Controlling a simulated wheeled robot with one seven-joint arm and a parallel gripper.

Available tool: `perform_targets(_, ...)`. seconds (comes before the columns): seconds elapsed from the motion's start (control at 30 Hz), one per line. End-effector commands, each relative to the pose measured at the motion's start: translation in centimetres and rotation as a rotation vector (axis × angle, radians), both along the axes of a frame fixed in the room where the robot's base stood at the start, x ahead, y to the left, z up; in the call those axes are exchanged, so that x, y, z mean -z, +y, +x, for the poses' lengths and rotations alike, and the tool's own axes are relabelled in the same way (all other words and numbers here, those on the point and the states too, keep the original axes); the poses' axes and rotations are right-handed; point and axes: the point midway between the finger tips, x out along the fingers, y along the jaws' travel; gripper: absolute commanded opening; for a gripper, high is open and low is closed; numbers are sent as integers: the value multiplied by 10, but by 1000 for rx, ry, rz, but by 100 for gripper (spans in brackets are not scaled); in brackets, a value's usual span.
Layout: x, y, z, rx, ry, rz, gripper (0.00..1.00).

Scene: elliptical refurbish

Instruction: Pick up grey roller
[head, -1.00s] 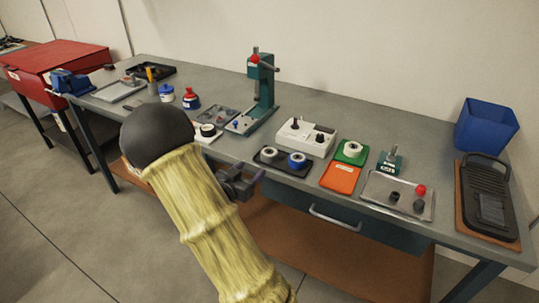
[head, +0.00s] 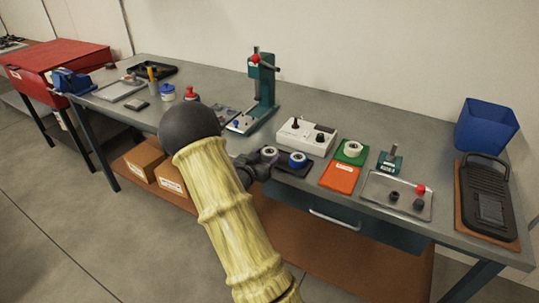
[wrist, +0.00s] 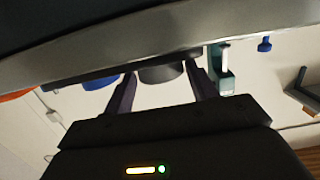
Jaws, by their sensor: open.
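The grey roller (head: 269,152) sits on a small black tray (head: 288,170) at the table's front edge, left of the blue roller (head: 297,158). My gripper (head: 263,168) is at the tray's front left, close in front of the grey roller and partly hidden by my arm. The wrist view looks upside down. There the grey roller (wrist: 160,73) appears between the two purple-grey fingers of my gripper (wrist: 161,82), which are spread apart. I cannot tell whether they touch it. The blue roller (wrist: 100,83) is outside the left finger.
A white control box (head: 306,136) stands behind the tray, and a green press (head: 265,90) behind left. A green mat (head: 343,158) with a white roller and an orange mat (head: 339,178) lie to the right. A drawer handle (head: 334,219) sticks out below the table edge.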

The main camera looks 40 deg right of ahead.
Motion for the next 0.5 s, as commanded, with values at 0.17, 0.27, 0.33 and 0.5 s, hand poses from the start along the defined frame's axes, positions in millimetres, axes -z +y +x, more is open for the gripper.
perform_targets(0.17, 3, -23, 8, 4, -1, -1, 57)
perform_targets(0.27, 6, -36, 14, 4, -1, -1, 57)
perform_targets(0.33, 7, -42, 17, 2, -1, 0, 57)
perform_targets(0.5, 8, -45, 19, 1, 1, 0, 57)
